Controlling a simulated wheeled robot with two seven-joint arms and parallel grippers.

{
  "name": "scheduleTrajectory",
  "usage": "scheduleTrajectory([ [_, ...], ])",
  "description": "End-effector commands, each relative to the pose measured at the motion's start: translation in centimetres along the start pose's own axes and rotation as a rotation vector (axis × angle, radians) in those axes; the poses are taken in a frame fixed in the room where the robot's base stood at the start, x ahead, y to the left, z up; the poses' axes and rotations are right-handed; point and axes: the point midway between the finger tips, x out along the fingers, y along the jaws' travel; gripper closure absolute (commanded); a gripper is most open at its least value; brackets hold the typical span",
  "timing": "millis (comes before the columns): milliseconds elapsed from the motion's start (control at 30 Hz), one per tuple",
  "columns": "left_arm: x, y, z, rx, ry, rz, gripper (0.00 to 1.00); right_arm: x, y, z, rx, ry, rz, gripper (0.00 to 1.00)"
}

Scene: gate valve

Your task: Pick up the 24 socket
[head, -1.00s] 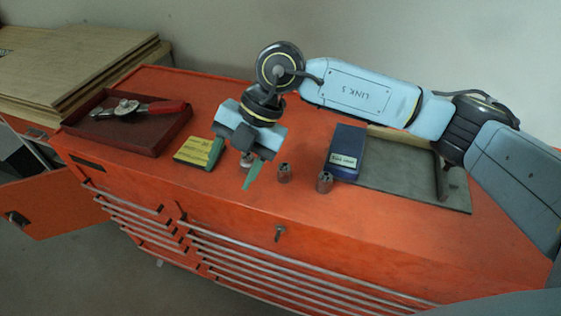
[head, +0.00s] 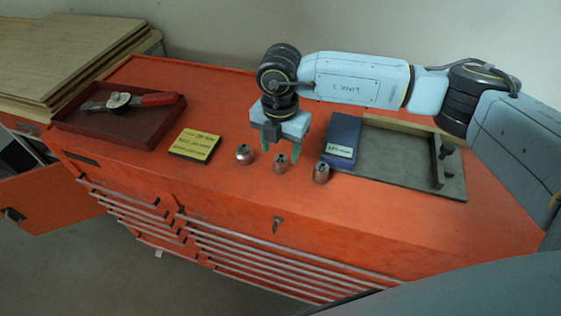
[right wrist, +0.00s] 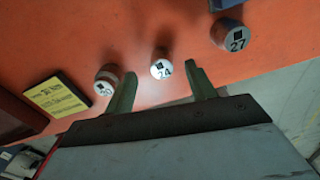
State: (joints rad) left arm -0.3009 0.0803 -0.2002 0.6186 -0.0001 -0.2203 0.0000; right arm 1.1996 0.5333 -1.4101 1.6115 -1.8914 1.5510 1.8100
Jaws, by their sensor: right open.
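The 24 socket (head: 280,163) is the middle of three short metal sockets on the red cabinet top; its number shows in the right wrist view (right wrist: 161,66). My right gripper (head: 285,148) is open and empty, just behind and above the 24 socket in the head view. In the right wrist view, the socket appears just beyond the gap between the green fingertips (right wrist: 163,75). I cannot tell the exact height gap. My left gripper is not in view.
A second socket (head: 244,154) stands left of it and the 27 socket (head: 321,172) right of it, both close. A yellow-labelled box (head: 194,145), a blue box (head: 342,141), a red tray (head: 140,136) and a grey tray (head: 400,165) are nearby. The cabinet's front strip is clear.

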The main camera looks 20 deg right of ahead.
Motion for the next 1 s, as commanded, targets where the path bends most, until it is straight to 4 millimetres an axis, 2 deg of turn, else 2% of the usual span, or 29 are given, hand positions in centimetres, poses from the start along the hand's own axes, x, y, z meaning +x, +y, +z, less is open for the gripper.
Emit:
scheduleTrajectory([
  [200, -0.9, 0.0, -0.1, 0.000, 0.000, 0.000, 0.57, 3.3, -0.2, -0.3, 0.001, 0.003, -0.002, 0.44],
  [300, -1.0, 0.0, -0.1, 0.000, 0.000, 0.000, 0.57, 4.2, -0.2, -0.2, 0.000, 0.002, -0.001, 0.44],
  [567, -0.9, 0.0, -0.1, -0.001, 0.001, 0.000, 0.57, 4.5, -0.2, -0.2, -0.001, 0.001, 0.000, 0.44],
  [900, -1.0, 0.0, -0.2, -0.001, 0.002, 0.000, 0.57, 4.5, -0.2, -0.2, -0.001, 0.002, 0.000, 0.88],
  [967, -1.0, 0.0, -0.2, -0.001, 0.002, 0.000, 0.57, 4.5, -0.2, -0.2, -0.001, 0.002, 0.000, 0.96],
  [1000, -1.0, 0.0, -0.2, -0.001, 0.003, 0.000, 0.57, 4.4, -0.2, -0.2, -0.001, 0.001, 0.001, 0.96],
])
